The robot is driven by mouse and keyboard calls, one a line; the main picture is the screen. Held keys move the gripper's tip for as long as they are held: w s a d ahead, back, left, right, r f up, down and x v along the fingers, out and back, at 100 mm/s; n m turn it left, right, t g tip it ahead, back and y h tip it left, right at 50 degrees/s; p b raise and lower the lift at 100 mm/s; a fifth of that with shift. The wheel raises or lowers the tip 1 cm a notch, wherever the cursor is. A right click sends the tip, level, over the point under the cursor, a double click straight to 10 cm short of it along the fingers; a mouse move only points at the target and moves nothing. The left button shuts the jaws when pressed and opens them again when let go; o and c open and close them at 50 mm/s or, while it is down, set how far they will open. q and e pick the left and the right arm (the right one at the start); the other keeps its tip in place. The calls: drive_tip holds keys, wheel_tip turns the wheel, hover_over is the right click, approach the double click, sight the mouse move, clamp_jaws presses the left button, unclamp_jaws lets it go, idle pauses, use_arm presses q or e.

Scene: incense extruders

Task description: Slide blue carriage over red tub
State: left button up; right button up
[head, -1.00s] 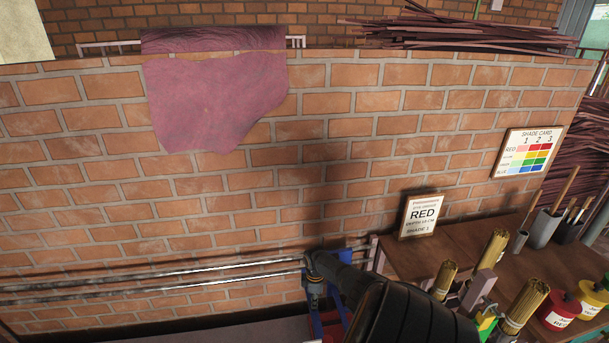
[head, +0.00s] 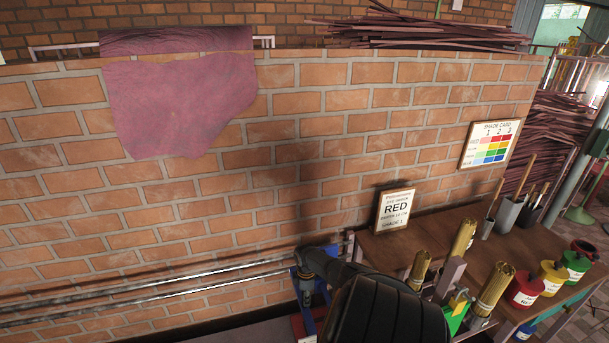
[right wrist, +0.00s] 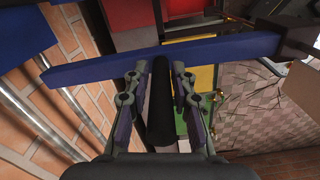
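The blue carriage (head: 304,287) shows in part at the bottom of the head view, by the rails on the brick wall. In the right wrist view its blue bar (right wrist: 90,72) crosses the picture just beyond my fingertips. My right gripper (right wrist: 160,85) has its fingers on both sides of a black upright handle (right wrist: 160,115) in front of the bar and looks shut on it. In the head view my right gripper (head: 309,290) is small and partly hidden by my arm. Red surfaces (right wrist: 125,15) lie beyond the bar; I cannot tell which is the red tub. My left gripper is out of view.
Metal rails (head: 150,297) run along the wall. At the right, a wooden bench (head: 425,233) holds a RED sign (head: 394,210), incense bundles (head: 494,290) and coloured pots (head: 524,289). Yellow (right wrist: 204,80) and green (right wrist: 195,118) areas show below the bar in the wrist view.

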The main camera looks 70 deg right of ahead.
drive_tip(key=shift+o, duration=1.3)
wheel_tip(320, 180, up, 11)
drive_tip(key=shift+s+d+f, duration=0.1)
drive_tip(key=shift+d+f, duration=0.05)
drive_tip(key=shift+r, duration=0.6)
